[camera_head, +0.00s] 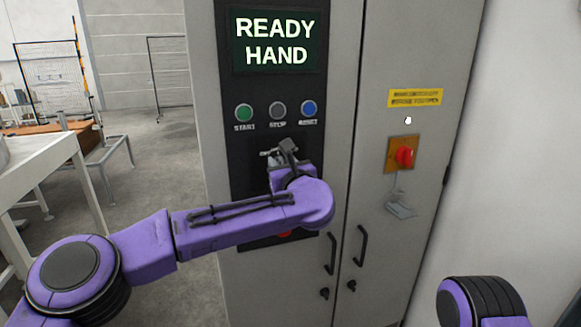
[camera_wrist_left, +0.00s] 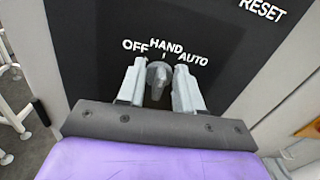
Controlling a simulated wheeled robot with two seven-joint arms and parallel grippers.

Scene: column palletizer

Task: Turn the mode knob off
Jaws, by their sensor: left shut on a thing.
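The mode knob (camera_wrist_left: 159,76) is a small grey knob on the black panel in the left wrist view. The labels OFF, HAND and AUTO arc above it, and its pointer is toward HAND. My left gripper (camera_wrist_left: 160,84) has one finger on each side of the knob and is shut on it. In the head view my left gripper (camera_head: 277,154) is at the panel below the buttons, and it and my arm hide the knob. The display (camera_head: 276,41) reads READY HAND. My right gripper is out of view.
Green (camera_head: 244,112), grey (camera_head: 278,110) and blue (camera_head: 308,108) buttons sit above my gripper. A red switch (camera_head: 404,156) with a hanging tag is on the right door. Door handles (camera_head: 331,254) are lower down. A white table (camera_head: 35,160) stands at left.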

